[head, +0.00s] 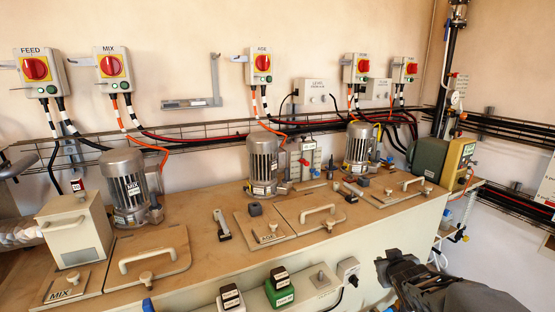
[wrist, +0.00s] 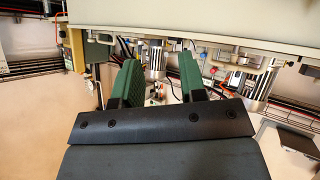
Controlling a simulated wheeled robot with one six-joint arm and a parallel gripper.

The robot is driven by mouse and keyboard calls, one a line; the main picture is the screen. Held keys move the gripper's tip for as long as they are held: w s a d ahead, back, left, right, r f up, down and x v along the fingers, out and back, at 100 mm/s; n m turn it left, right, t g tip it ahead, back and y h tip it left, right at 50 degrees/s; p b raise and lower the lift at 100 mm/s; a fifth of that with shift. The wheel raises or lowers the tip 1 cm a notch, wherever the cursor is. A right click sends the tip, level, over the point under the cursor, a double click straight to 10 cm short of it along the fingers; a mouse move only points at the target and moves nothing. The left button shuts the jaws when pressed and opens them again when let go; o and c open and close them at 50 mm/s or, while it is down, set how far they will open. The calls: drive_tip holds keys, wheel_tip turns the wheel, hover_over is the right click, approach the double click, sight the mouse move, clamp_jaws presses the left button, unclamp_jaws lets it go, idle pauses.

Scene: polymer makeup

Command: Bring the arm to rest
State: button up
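My gripper (head: 388,268) is at the lower right of the head view, in front of the bench's pale front side and below the edge of its top. In the wrist view its two green-padded fingers (wrist: 160,84) stand apart with nothing held between them. My dark arm runs from the gripper to the bottom right corner. In the head view the gripper appears clear of the bench, though the exact gap cannot be told.
The bench top (head: 205,235) carries several motors, including the MIX motor (head: 128,188), and lids with handles. A green block (head: 280,290) and a socket box (head: 348,270) are left of the gripper. Isolator switches (head: 37,70) and cables line the wall.

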drive_tip(key=s+a+r+g+y+p, duration=0.1)
drive_tip(key=s+a+r+g+p, duration=0.3)
drive_tip(key=s, duration=0.5)
drive_tip(key=s+a+r+g+y+p, duration=0.1)
drive_tip(key=s+a+r+g+p, duration=0.3)
drive_tip(key=s+a+r+p, duration=0.4)
wheel_tip(320, 180, up, 3)
drive_tip(key=shift+s+a+f+m+y, duration=0.15)
drive_tip(key=shift+s+a+m+y, duration=0.35)
drive_tip(key=shift+a, duration=0.5)
